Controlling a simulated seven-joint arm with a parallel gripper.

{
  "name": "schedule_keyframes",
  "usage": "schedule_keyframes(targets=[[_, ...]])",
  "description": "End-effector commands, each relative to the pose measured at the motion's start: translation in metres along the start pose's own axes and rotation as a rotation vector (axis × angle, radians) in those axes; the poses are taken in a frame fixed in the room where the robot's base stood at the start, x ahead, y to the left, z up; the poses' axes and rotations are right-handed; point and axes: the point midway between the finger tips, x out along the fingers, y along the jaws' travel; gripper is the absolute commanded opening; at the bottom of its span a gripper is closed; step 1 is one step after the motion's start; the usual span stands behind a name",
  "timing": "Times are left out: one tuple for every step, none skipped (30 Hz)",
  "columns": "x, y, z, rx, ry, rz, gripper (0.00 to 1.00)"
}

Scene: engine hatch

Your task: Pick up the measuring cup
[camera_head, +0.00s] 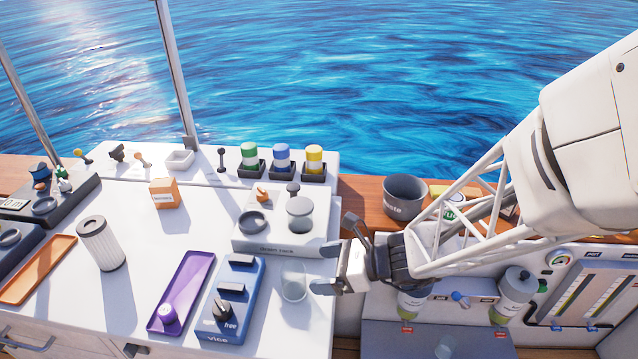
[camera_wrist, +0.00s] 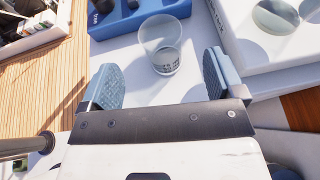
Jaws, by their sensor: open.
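The measuring cup (camera_head: 293,282) is a clear, see-through cup standing upright on the white worktop, right of the blue vice block. It also shows in the wrist view (camera_wrist: 161,48), with dark markings low on its side. My gripper (camera_head: 324,268) is at the right edge of the worktop, beside the cup. In the wrist view my gripper (camera_wrist: 160,83) has its two blue-grey pads wide apart with nothing between them. The cup stands just beyond the fingertips, roughly centred between them, and does not appear to touch either pad.
The blue vice block (camera_head: 233,299) stands close left of the cup. A white drain rack block (camera_head: 287,225) stands just behind it. A purple tray (camera_head: 181,290), a white filter cylinder (camera_head: 101,243) and an orange box (camera_head: 164,193) are farther left.

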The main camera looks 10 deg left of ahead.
Motion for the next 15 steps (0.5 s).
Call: schedule_keyframes(targets=[[0.001,0.0,0.0,0.0,0.0,0.001,0.88],[0.002,0.0,0.0,0.0,0.0,0.001,0.88],[0.004,0.0,0.0,-0.001,0.0,0.001,0.88],[0.005,0.0,0.0,-0.001,0.0,0.002,0.88],[0.007,0.0,0.0,-0.001,0.0,0.002,0.88],[0.009,0.0,0.0,-0.001,0.001,0.002,0.88],[0.011,0.0,0.0,-0.001,0.001,0.002,0.88],[0.013,0.0,0.0,-0.001,0.001,0.002,0.88],[0.016,0.0,0.0,-0.001,0.001,0.002,0.88],[0.018,0.0,0.0,-0.001,0.001,0.002,0.88],[0.019,0.001,0.0,-0.001,0.001,0.002,0.88],[0.021,0.001,-0.001,-0.001,0.001,0.002,0.88],[0.022,0.001,-0.001,-0.001,0.001,0.002,0.88],[0.023,0.001,-0.001,-0.001,0.001,0.002,0.88],[0.024,0.001,0.0,-0.001,0.001,0.002,0.88]])
